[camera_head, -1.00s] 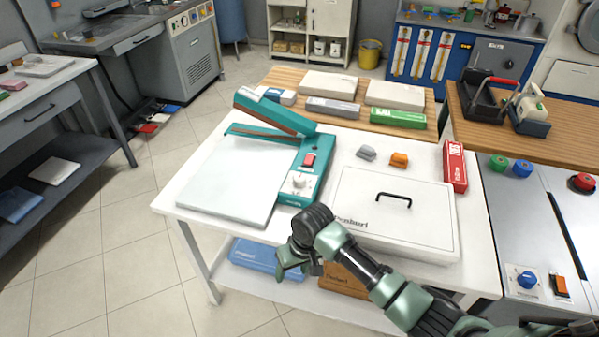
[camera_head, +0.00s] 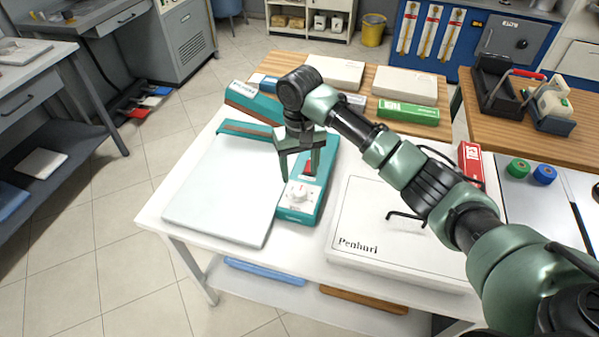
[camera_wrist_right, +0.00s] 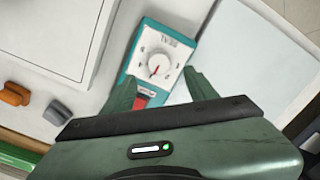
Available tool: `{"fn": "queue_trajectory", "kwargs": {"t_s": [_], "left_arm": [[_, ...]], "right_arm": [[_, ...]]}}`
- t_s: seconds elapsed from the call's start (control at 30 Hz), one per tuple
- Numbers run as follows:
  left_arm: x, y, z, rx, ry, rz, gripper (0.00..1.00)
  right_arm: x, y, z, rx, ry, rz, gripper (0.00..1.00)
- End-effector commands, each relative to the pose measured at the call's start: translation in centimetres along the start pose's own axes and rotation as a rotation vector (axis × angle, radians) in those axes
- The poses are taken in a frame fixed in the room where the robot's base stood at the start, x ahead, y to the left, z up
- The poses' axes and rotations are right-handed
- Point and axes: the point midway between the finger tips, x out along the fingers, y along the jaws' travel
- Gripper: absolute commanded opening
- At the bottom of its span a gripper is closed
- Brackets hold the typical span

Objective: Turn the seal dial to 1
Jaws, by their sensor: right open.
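The seal dial (camera_head: 298,195) is a white round knob on a white plate at the near end of the teal heat sealer (camera_head: 318,200). My right gripper (camera_head: 300,176) is open, fingers down, above the sealer just behind the dial. In the wrist view its fingertips (camera_wrist_right: 163,88) are spread apart short of the dial, with nothing between them. A red rocker switch (camera_head: 309,168) is partly hidden behind the gripper. My left gripper is not in view.
The sealer's pale plate (camera_head: 225,190) lies left of the dial, its raised teal arm (camera_head: 240,98) behind. A white lidded box (camera_head: 370,245) with a black handle stands at the right, below my right arm. A red carton (camera_head: 470,160) and green box (camera_head: 408,112) stand farther back.

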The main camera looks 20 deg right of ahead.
Motion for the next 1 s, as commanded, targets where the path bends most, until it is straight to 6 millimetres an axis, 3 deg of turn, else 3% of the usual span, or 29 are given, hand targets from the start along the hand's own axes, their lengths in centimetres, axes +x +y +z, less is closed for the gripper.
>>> {"fn": "queue_trajectory", "kwargs": {"t_s": [0.17,0.43,0.6,0.9,1.0], "left_arm": [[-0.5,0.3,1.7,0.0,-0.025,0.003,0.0],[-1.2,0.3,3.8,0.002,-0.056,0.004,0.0],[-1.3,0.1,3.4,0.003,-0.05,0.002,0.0],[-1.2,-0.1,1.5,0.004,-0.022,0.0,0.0],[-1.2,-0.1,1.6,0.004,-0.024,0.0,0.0]], "right_arm": [[1.5,0.2,0.0,0.008,-0.007,0.004,0.58],[5.8,0.2,0.0,0.007,-0.005,0.004,0.58],[7.3,0.2,-0.1,0.008,-0.004,0.003,0.58],[7.6,0.2,-0.1,0.006,-0.002,0.003,0.58],[7.5,0.2,-0.1,0.006,-0.002,0.003,0.3]]}}
